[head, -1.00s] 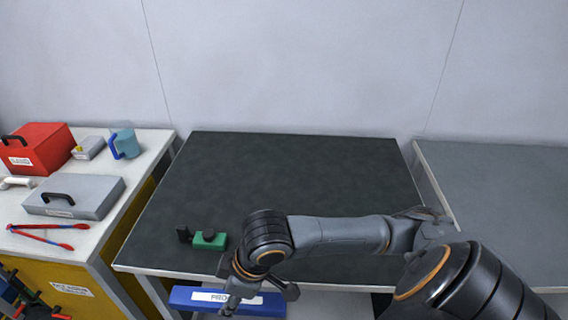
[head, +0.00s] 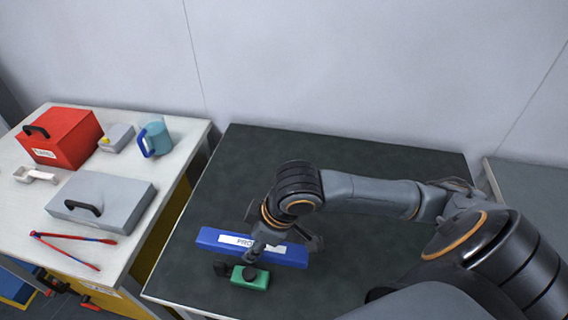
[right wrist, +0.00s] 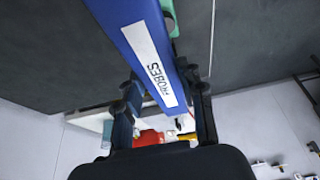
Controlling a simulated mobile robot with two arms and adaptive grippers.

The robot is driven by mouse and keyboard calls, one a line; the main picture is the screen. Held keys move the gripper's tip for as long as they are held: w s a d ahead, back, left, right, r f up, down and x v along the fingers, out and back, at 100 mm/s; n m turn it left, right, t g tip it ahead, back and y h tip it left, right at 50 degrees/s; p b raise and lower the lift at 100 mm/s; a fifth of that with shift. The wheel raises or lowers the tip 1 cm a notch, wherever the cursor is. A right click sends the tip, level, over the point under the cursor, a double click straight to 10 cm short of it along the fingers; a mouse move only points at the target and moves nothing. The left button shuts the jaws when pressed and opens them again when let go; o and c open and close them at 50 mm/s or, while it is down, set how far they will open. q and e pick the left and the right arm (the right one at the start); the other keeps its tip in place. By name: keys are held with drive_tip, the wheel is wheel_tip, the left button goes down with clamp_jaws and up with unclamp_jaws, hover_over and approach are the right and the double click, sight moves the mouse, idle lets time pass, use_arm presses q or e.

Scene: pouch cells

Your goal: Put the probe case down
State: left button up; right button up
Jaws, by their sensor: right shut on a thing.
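The probe case is a long blue case (head: 290,256) with a white label, over the left part of the dark table (head: 350,148) in the head view. My right gripper (head: 262,240) is shut on it near the middle. In the right wrist view the case (right wrist: 119,15) runs between the two fingers (right wrist: 165,105), and its label reads "PROBES". I cannot tell whether the case touches the tabletop. My left gripper is not in view.
A green and black item (head: 252,278) lies just in front of the case. The back of the dark table is clear.

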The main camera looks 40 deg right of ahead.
drive_tip(key=w+d+f, duration=0.2)
drive_tip(key=w+f, duration=0.1)
drive_tip(key=w+d+f+p, duration=0.1)
drive_tip(key=w+d+f, duration=0.1)
drive_tip(key=w+f, duration=0.1)
drive_tip(key=w+d+f, duration=0.2)
drive_tip(key=w+f, duration=0.1)
drive_tip(key=w, duration=0.2)
drive_tip(key=shift+w+d+p, duration=0.15)
drive_tip(key=shift+d+p, duration=0.15)
drive_tip(key=shift+p, duration=0.1)
drive_tip(key=shift+w+d+f, duration=0.2)
drive_tip(key=shift+w+f, duration=0.15)
drive_tip(key=shift+f, duration=0.15)
wheel_tip(320, 180, down, 2)
drive_tip(key=shift+f+p, duration=0.1)
drive_tip(key=shift+p, duration=0.45)
drive_tip(key=shift+f, duration=0.4)
drive_tip(key=shift+f, duration=0.1)
drive_tip(key=o, duration=1.3)
drive_tip(key=shift+c, duration=0.2)
